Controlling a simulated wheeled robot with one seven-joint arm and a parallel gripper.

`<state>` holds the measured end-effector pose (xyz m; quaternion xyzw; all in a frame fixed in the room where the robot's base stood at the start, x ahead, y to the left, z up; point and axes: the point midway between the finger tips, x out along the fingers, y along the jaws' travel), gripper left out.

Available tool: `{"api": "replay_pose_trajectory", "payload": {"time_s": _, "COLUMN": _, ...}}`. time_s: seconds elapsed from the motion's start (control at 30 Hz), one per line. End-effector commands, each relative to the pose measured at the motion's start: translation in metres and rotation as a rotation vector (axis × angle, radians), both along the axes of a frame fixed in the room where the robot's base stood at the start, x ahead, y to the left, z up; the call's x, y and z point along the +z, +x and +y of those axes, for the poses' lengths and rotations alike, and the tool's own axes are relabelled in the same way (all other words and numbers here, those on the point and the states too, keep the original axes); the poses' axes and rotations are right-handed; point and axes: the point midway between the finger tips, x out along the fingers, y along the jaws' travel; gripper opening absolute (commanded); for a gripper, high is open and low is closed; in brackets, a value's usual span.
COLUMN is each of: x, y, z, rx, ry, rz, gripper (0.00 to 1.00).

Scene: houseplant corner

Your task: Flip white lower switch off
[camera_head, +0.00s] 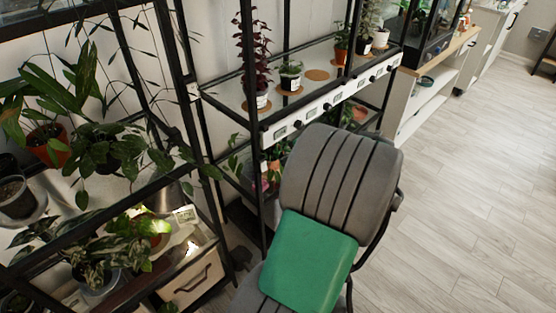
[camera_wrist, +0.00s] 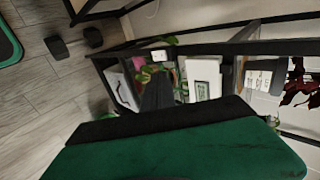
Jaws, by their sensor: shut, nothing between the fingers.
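My gripper (camera_wrist: 158,82) shows in the wrist view as a dark, narrow pair of fingers standing up from a broad black palm. It is shut and empty, with the lower shelves of the plant rack behind it. A small white plate with dark marks (camera_wrist: 158,55) shows just above the fingers, apart from them as seen here. I cannot tell whether it is the white lower switch. In the head view a white strip with small displays and dark knobs (camera_head: 345,92) runs along the rack's front. My gripper is not seen there, and no switch position can be made out.
The black-framed rack (camera_head: 247,60) carries several potted plants. A second plant stand (camera_head: 155,180) is at the left, with a drawer box (camera_head: 192,280) below. My large grey and green arm part hides the rack's lower right. Pale wood floor (camera_head: 470,190) is clear at the right.

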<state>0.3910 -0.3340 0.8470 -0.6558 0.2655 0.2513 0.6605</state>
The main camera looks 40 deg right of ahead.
Motion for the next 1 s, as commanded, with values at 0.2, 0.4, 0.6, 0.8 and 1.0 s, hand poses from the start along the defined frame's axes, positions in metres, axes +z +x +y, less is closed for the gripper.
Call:
{"api": "replay_pose_trajectory", "payload": {"time_s": 0.2, "x": 0.037, "y": -0.024, "z": 0.005, "rx": 0.009, "ry": 0.000, "rz": 0.001, "gripper": 0.00}}
{"api": "replay_pose_trajectory", "payload": {"time_s": 0.4, "x": 0.048, "y": -0.034, "z": 0.005, "rx": 0.010, "ry": 0.002, "rz": 0.001, "gripper": 0.00}}
{"api": "replay_pose_trajectory", "payload": {"time_s": 0.6, "x": 0.048, "y": -0.035, "z": 0.004, "rx": 0.009, "ry": 0.003, "rz": 0.001, "gripper": 0.00}}
{"api": "replay_pose_trajectory", "payload": {"time_s": 0.8, "x": 0.048, "y": -0.035, "z": 0.004, "rx": 0.014, "ry": -0.005, "rz": 0.001, "gripper": 0.00}}
{"api": "replay_pose_trajectory", "payload": {"time_s": 1.0, "x": 0.028, "y": -0.054, "z": 0.004, "rx": 0.203, "ry": -0.168, "rz": 0.098, "gripper": 0.00}}
